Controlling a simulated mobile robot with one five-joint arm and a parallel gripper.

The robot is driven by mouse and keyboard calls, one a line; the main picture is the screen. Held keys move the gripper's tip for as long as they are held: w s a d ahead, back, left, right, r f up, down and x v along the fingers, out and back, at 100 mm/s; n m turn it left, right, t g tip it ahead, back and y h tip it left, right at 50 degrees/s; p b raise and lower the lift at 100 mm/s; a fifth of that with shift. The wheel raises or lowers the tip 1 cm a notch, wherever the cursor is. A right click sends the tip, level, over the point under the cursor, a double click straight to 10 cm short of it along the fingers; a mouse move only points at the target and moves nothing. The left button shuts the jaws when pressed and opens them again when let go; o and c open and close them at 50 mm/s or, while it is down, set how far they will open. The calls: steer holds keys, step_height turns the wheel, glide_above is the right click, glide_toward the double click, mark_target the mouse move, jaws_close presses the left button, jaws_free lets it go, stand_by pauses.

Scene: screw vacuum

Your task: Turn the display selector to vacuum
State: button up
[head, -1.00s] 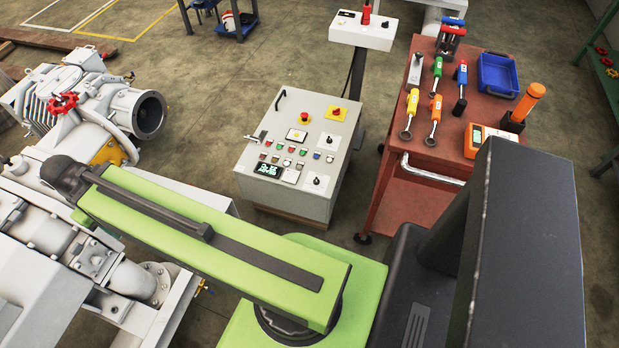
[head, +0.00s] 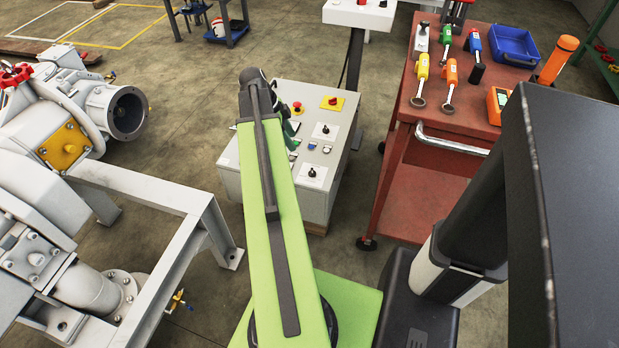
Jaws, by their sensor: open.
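The grey control cabinet (head: 312,93) stands ahead on the floor, its sloped panel partly covered by my arm. Two black selector knobs on white plates show on its right side, an upper knob (head: 324,130) and a lower knob (head: 312,172). Their labels are too small to read, so I cannot tell which is the display selector or where it points. The display and the left part of the panel are hidden behind my green arm.
A red emergency button (head: 297,108) and a red knob on a yellow plate (head: 333,102) are on the panel. A red tool cart (head: 420,190) stands to the right, a grey pump frame (head: 150,185) to the left.

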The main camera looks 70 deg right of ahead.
mark_target(311, 171)
steer(key=b+x, duration=1.5)
steer(key=x, duration=0.1)
steer(key=shift+w+f, duration=0.1)
steer(key=shift+f, duration=0.1)
steer(key=shift+s+f+b, duration=0.25)
steer(key=shift+f+b, duration=0.2)
steer(key=shift+b, duration=0.1)
steer(key=shift+d, duration=0.1)
jaws_close()
steer(key=shift+a, duration=0.35)
steer(key=shift+d, duration=0.1)
steer(key=shift+n, duration=0.3)
